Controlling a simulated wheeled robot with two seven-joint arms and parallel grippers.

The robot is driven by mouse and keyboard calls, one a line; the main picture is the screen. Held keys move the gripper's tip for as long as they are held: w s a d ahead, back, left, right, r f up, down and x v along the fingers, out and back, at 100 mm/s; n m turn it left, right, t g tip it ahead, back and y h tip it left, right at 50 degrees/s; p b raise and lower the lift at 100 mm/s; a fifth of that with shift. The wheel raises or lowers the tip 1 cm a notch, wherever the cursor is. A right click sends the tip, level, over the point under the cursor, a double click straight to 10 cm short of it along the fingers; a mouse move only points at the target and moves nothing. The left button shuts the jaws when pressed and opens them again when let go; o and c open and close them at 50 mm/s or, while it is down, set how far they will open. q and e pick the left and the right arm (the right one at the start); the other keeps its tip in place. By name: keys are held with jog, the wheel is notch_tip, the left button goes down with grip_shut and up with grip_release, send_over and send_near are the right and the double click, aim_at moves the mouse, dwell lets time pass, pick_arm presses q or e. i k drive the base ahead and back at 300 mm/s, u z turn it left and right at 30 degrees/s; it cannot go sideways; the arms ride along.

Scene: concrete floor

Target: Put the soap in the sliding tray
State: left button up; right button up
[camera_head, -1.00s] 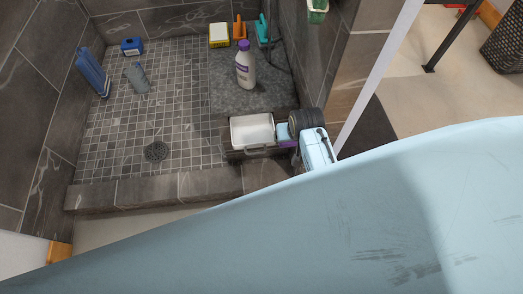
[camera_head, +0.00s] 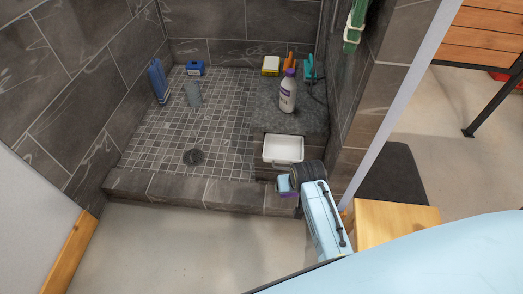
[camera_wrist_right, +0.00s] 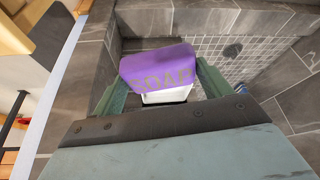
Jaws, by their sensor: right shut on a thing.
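The soap (camera_wrist_right: 158,66) is a purple block with raised SOAP lettering. My right gripper (camera_head: 286,184) is shut on it, with a finger at each side in the right wrist view. In the head view, only a small purple piece of soap shows beside the gripper. The sliding tray (camera_head: 283,161) is a white, shallow, empty-looking tray with a handle at its front, at the shower's front right. The gripper and soap are just in front of it, apart from it as far as I can tell. In the right wrist view, the soap partly hides the tray (camera_wrist_right: 166,97). My left gripper is not in view.
A white bottle with a purple cap (camera_head: 288,95) stands on the grey ledge behind the tray. Blue bottles (camera_head: 158,82) and yellow, orange and teal items stand farther back. The tiled curb (camera_head: 190,190) edges the shower. A wooden stool (camera_head: 395,220) is at right.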

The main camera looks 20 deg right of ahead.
aim_at(283, 151)
jog(key=u, duration=0.1)
jog(key=i, duration=1)
jog(key=z, duration=0.55)
